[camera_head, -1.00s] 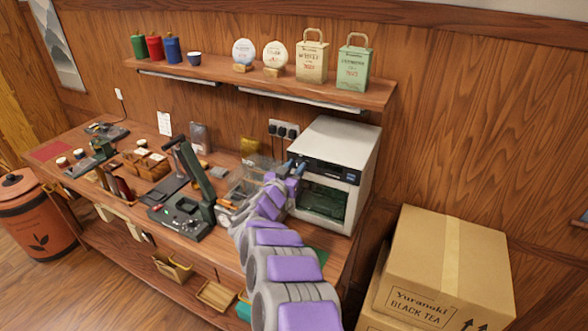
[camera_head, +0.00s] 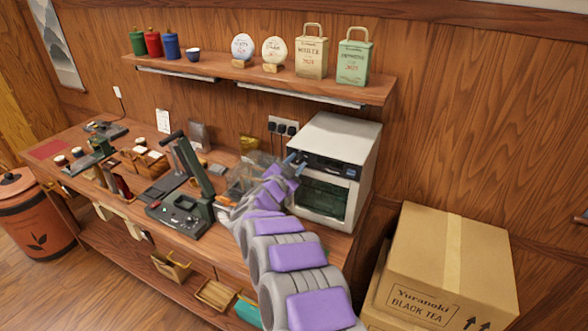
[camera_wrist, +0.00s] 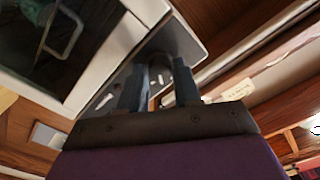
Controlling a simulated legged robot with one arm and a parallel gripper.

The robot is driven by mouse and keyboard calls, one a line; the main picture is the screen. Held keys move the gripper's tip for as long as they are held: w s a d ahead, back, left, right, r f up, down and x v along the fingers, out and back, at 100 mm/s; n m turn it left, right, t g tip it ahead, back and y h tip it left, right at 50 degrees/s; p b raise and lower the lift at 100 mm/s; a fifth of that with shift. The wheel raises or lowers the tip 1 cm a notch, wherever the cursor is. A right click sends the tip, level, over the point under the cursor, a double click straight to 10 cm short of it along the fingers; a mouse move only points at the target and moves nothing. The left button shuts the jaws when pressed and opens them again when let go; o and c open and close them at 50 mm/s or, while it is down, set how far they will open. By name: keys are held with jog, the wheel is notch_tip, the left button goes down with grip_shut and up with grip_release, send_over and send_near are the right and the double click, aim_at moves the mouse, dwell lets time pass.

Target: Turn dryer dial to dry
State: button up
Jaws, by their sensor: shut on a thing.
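The dryer (camera_head: 342,133) is a white box at the right end of the counter, with a dark control panel and a dark glass door with a handle below it. My gripper (camera_head: 293,160) is at the left end of that panel. In the wrist view, my gripper's two blue-grey fingers (camera_wrist: 160,88) are shut around the dial (camera_wrist: 159,66), a dark rounded knob on the panel. White marks show on the panel beside it, too small to read. The dial is hidden behind my gripper in the head view, and which mark it points at cannot be told.
A dark green press (camera_head: 190,205) stands left of my arm on the crowded counter. Cardboard boxes (camera_head: 440,255) are stacked at the right. A shelf (camera_head: 215,72) with canisters, tea cakes and bags hangs above. A power strip (camera_head: 283,126) is on the wall beside the dryer.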

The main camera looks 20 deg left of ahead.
jog(key=m+b, duration=0.1)
jog(key=m, duration=0.1)
jog(key=m+b, duration=0.1)
jog(key=shift+f+m+b, duration=0.2)
jog(key=shift+m+b, duration=0.15)
jog(key=shift+m, duration=0.05)
jog(key=m+b, duration=0.4)
jog(key=m, duration=0.1)
jog(key=shift+f+b, duration=0.2)
jog(key=shift+b, duration=0.1)
jog(key=m+b, duration=0.2)
jog(key=m, duration=0.2)
jog(key=shift+d+m, duration=0.1)
jog(key=shift+m, duration=1.9)
jog(key=shift+s+f, duration=0.1)
jog(key=o, duration=1)
jog(key=shift+r, duration=0.2)
